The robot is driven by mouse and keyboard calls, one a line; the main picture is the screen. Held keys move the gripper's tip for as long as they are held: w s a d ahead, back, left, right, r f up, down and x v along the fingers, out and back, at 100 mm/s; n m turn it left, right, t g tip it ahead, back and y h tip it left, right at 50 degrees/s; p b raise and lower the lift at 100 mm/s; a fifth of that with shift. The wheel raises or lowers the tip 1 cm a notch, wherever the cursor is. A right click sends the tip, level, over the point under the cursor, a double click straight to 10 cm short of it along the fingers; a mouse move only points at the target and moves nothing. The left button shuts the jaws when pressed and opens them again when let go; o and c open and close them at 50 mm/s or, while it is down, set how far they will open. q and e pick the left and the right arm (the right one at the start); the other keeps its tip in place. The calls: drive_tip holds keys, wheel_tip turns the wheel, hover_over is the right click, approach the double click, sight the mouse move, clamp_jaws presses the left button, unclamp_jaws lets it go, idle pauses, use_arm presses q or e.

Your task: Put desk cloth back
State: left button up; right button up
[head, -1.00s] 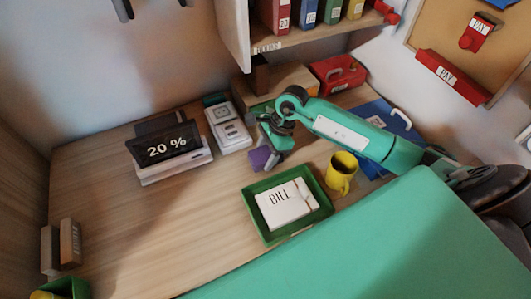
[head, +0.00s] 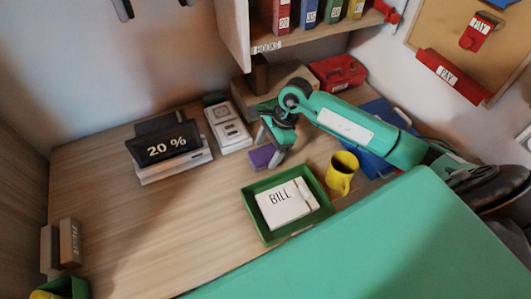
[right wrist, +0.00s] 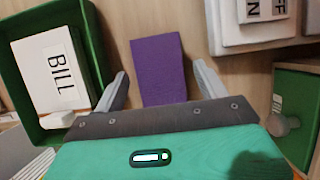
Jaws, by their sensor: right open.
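The desk cloth looks to be the small folded purple block (head: 262,156) lying on the wooden desk behind the green tray. In the right wrist view the purple cloth (right wrist: 158,70) lies flat between my fingers, with its near end close to the palm. My right gripper (head: 271,146) is open around or just above it; the exact height is hard to tell. In the wrist view the fingers of my right gripper (right wrist: 160,82) stand apart, with a gap on each side of the cloth. My left gripper is not in view.
A green tray (head: 263,233) with a BILL card (head: 284,204) sits in front, with a yellow mug (head: 341,174) on its right. A white switch box (head: 228,128) and a 20 % display (head: 168,147) stand left. A green box (right wrist: 297,95) is close on the wrist view's right.

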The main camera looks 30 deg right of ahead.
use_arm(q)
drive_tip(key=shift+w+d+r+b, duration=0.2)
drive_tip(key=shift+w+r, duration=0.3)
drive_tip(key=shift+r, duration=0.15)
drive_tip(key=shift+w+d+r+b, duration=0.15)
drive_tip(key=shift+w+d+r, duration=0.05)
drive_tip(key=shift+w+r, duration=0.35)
use_arm(e)
drive_tip(key=v, duration=1)
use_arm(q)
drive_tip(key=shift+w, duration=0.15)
